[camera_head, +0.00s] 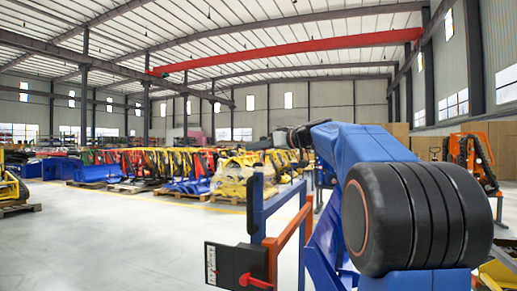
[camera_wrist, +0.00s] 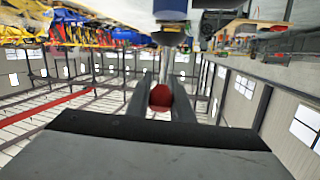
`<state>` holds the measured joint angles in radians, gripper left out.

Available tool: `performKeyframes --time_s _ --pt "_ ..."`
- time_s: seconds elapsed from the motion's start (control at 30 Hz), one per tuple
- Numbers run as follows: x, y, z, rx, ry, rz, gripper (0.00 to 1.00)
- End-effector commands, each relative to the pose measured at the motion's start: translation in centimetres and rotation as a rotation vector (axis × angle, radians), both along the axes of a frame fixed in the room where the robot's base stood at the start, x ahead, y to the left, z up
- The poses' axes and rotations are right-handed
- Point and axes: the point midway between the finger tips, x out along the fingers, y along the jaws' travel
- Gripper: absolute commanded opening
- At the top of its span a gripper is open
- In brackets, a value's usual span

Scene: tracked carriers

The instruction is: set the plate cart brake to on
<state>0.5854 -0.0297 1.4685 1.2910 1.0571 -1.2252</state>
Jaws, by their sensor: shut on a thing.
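In the wrist view, my gripper (camera_wrist: 160,100) is shut on a round red knob (camera_wrist: 160,96), with one dark finger on each side of it. A thin metal rod (camera_wrist: 163,66) runs from the knob to a blue part (camera_wrist: 171,9) at the top of that view. Whether this is the plate cart's brake lever I cannot tell for sure. In the head view, a black box (camera_head: 234,263) with a white marked strip and a red lever (camera_head: 256,281) sits at the lower middle. No on or off marking is readable.
A blue post (camera_head: 257,208) and an orange rail (camera_head: 290,236) stand beside the black box. My large blue arm covers the right of the head view. Open floor (camera_head: 110,245) lies at left, with rows of coloured machinery (camera_head: 140,165) behind.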

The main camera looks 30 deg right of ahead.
Motion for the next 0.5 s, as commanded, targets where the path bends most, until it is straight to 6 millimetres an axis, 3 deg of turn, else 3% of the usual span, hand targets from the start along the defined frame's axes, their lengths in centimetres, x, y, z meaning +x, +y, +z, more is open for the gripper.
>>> performKeyframes --time_s 0.5 --pt "2.5 1.9 -1.1 -0.278 0.351 0.002 0.00"
